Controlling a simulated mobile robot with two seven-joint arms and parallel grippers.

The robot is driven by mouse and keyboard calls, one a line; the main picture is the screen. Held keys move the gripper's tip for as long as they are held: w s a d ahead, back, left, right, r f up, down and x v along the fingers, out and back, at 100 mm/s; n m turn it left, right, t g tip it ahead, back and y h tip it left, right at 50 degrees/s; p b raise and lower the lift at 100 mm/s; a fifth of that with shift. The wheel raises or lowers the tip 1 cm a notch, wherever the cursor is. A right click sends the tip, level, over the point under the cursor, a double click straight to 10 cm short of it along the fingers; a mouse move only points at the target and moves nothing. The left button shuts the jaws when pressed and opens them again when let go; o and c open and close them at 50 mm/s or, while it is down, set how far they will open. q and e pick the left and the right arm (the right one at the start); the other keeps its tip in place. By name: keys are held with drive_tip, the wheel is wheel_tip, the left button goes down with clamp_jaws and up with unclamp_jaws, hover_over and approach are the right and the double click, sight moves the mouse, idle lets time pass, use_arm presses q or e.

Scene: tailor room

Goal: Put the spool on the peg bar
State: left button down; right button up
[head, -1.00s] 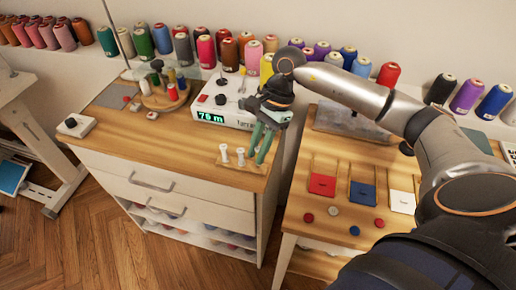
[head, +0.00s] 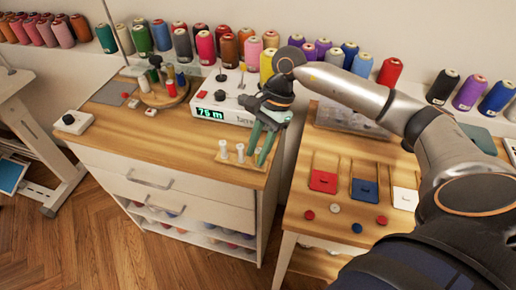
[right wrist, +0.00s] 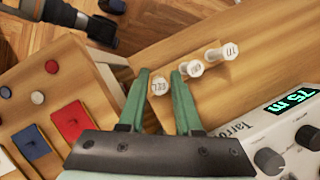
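The peg bar (head: 229,161) is a small wooden strip with white, flat-topped uprights, near the front right corner of the cabinet top. In the right wrist view, three white uprights stand in a row, with markings on their tops. My right gripper (head: 262,158) points down over the bar's right end. In the right wrist view its green fingers (right wrist: 160,74) are apart, with the nearest white upright (right wrist: 160,87) showing between and just beyond the tips. No coloured spool shows between them. Thread spools (head: 171,87) stand on a round wooden holder at the cabinet's back. My left gripper is not seen.
A white device (head: 222,107) with a green display reading 75 m stands behind the bar. Thread cones (head: 206,50) line the wall. A second wooden table (head: 299,213) with red, blue and white pieces stands right, beyond a gap.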

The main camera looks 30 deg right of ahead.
drive_tip(key=o, duration=0.3)
drive_tip(key=shift+o, duration=0.2)
drive_tip(key=shift+w+d+r, duration=0.15)
drive_tip(key=shift+d+r, duration=0.1)
drive_tip(key=shift+r, duration=0.35)
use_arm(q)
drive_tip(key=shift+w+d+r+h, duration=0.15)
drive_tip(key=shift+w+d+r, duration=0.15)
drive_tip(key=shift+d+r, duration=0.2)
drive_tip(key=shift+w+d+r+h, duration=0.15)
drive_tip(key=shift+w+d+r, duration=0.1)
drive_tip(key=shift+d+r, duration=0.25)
use_arm(e)
drive_tip(key=v, duration=1.1)
drive_tip(key=shift+r, duration=0.15)
